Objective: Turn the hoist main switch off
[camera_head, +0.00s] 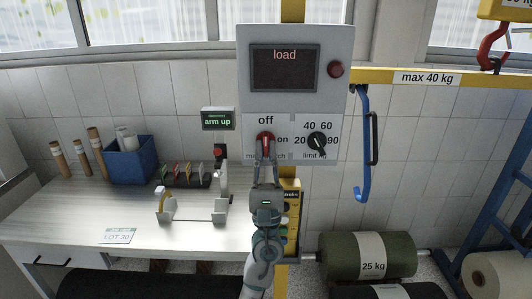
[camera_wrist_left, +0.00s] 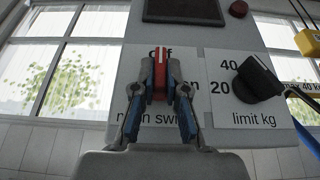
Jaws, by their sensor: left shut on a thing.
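The grey hoist control box (camera_head: 295,102) hangs on the yellow post, with a dark screen (camera_head: 285,67) reading "load". Its red main switch knob (camera_head: 266,139) is at the lower left, with "off" printed above it and "on" to its right. In the wrist view the red knob (camera_wrist_left: 160,70) stands upright, its upper end toward "off". My left gripper (camera_head: 265,157) reaches up from below and is shut on the knob, its blue-padded fingers (camera_wrist_left: 160,90) on both sides. The fingers cover part of the knob and lettering. My right gripper is not in view.
A black limit knob (camera_head: 317,143) is close right of the switch. A blue hook bar (camera_head: 362,140) hangs from the yellow beam (camera_head: 405,77). A workbench (camera_head: 95,205) with a blue bin (camera_head: 130,163) is at left; a green roll (camera_head: 366,256) lies lower right.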

